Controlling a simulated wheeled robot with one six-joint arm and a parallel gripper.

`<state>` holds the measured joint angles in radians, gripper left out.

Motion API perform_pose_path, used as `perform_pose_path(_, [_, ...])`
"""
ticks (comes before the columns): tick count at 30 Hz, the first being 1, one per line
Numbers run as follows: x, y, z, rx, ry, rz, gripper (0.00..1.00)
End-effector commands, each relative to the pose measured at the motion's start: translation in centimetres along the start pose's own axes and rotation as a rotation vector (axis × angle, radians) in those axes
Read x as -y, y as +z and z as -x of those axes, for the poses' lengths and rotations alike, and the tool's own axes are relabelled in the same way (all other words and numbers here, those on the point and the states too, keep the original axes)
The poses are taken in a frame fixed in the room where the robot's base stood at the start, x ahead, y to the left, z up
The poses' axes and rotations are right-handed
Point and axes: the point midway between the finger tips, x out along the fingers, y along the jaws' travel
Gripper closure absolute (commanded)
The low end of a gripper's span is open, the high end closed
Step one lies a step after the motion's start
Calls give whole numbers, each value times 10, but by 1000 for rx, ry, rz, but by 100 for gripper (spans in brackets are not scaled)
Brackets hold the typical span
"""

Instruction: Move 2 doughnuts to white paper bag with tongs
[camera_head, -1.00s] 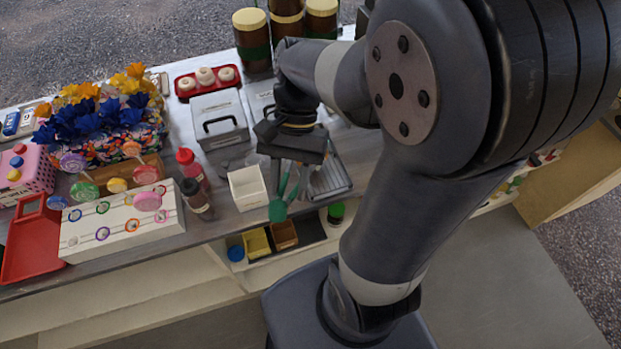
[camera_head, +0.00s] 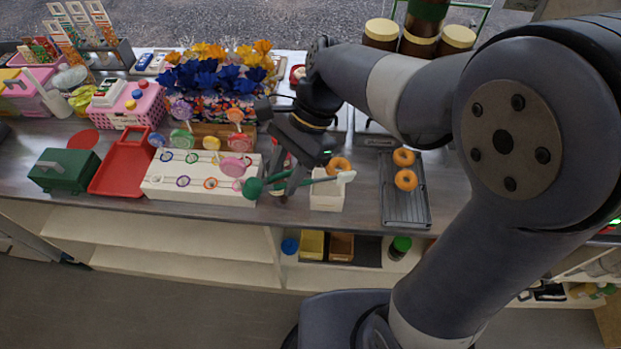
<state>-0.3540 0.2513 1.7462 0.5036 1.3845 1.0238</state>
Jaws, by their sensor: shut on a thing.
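My gripper (camera_head: 293,184) is shut on the green tongs (camera_head: 265,186), above the counter beside the white display block. The tongs lie roughly level, with their pale tip (camera_head: 346,177) pointing right over the white paper bag (camera_head: 327,196). The bag stands upright on the counter, its opening partly hidden by the tongs. One orange-brown doughnut (camera_head: 338,164) shows just behind the tongs at the bag's far rim. I cannot tell whether it touches the bag or the tongs. Two more doughnuts (camera_head: 403,157) (camera_head: 406,180) lie on the dark rack tray (camera_head: 405,208), right of the bag.
The white block (camera_head: 205,188) with lollipops stands left of my gripper, with paper flowers (camera_head: 215,75) behind. A red tray (camera_head: 122,163) and green box (camera_head: 64,170) are farther left. Lidded jars (camera_head: 419,38) stand at the back. My arm covers the right side.

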Motion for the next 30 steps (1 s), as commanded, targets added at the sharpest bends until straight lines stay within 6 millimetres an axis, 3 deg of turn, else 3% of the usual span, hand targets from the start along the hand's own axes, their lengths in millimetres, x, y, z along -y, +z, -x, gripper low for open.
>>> perform_pose_path(5, [24,10,-10,1,-15,-25,100])
perform_pose_path(9, [21,-4,-31,1,-15,-28,100])
perform_pose_path(15, [22,-13,-46,0,-16,-26,100])
perform_pose_path(27, [21,-15,-49,0,-16,-25,100])
perform_pose_path(28, [21,-15,-49,0,-16,-25,67])
perform_pose_path(30, [21,-15,-49,0,-16,-25,73])
